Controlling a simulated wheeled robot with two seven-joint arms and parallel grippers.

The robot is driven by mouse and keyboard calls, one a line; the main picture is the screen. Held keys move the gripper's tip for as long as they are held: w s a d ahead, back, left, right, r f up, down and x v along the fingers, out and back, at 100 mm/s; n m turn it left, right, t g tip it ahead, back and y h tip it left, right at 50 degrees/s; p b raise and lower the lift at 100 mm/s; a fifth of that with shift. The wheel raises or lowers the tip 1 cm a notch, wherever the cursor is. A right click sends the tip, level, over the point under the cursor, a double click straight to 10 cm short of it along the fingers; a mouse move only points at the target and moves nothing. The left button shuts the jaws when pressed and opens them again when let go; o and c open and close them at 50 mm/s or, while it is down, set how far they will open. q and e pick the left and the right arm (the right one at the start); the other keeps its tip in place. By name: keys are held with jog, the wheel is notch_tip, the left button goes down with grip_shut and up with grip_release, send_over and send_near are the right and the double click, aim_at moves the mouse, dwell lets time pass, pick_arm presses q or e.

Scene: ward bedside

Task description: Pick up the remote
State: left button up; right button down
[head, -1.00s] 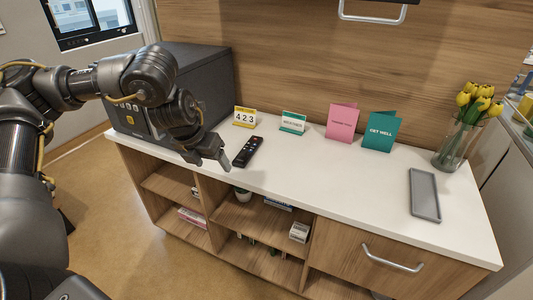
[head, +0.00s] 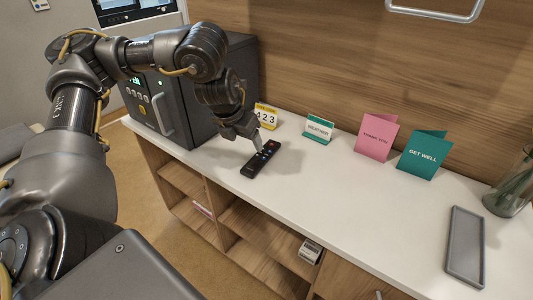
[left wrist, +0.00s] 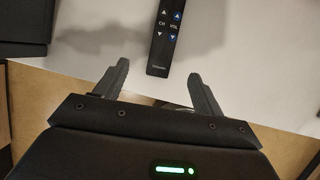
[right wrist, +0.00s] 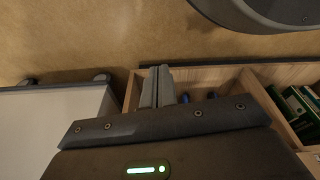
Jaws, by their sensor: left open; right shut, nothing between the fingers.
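The remote (head: 261,159) is a slim black bar with coloured buttons. It lies flat on the white counter (head: 330,190), near its front edge. My left gripper (head: 255,139) is just above and behind it in the head view, open and empty. In the left wrist view the remote (left wrist: 167,38) lies beyond the open fingers (left wrist: 158,70), with its upper part cut off by the frame. My right gripper (right wrist: 161,72) shows only in the right wrist view. It is shut and empty, above the floor and open shelves.
A dark box-shaped appliance (head: 180,95) stands left of the remote. Behind are a number sign (head: 266,116), a weather sign (head: 318,130), a pink card (head: 376,137) and a teal card (head: 422,154). A grey tray (head: 465,247) and a glass vase (head: 512,192) are at right.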

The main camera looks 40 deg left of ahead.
pick_arm(q)
jog(key=b, duration=0.2)
send_near(256, 161)
jog(key=x, duration=0.2)
jog(key=shift+w+f, duration=0.15)
jog(key=shift+f, duration=0.15)
jog(key=shift+w+a+f, duration=0.1)
jog(key=shift+f, duration=0.05)
jog(key=shift+f+b, duration=0.3)
jog(key=shift+b, duration=0.05)
jog(key=b+x, duration=0.2)
jog(key=x, duration=0.2)
jog(key=shift+f, duration=0.1)
jog(key=shift+w+f, duration=0.2)
jog(key=c, duration=1.1)
pick_arm(e)
notch_tip(256, 161, up, 11)
jog(key=w, duration=0.1)
jog(key=shift+w+f+t, duration=0.15)
jog(key=shift+w+t, duration=0.2)
jog(key=shift+t, duration=0.05)
